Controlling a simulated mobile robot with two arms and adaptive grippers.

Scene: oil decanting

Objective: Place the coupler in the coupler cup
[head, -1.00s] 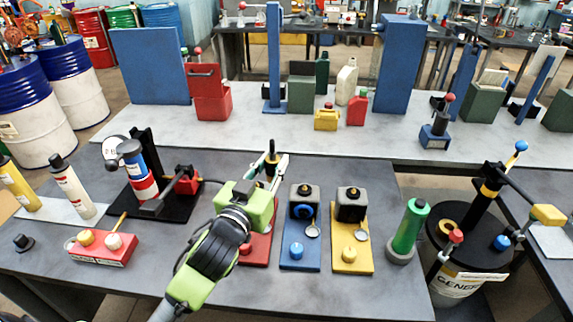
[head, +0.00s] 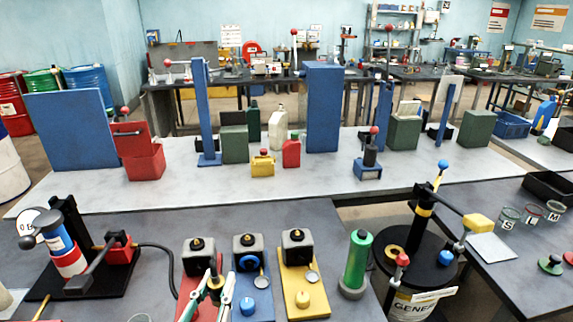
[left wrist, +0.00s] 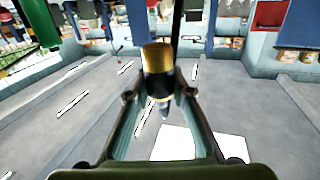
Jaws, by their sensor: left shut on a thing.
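My left gripper (head: 213,274) is at the bottom of the head view, in front of the red and blue stations. Its two fingers are shut on a small dark piece with a brass-coloured end, which I take as the coupler (head: 215,284). In the left wrist view the coupler (left wrist: 157,75) sits between the fingertips, its brass end up and its dark narrow tip pointing down. Three small labelled cups, a left one (head: 509,217), a middle one (head: 531,213) and a right one (head: 554,211), stand on the right table. I cannot tell which is the coupler cup. My right gripper is not in view.
A green cylinder (head: 358,262) and a black-topped drum (head: 413,262) with upright levers stand between my gripper and the right table. A white pad (head: 491,248) and a black tray (head: 549,188) lie on the right table.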

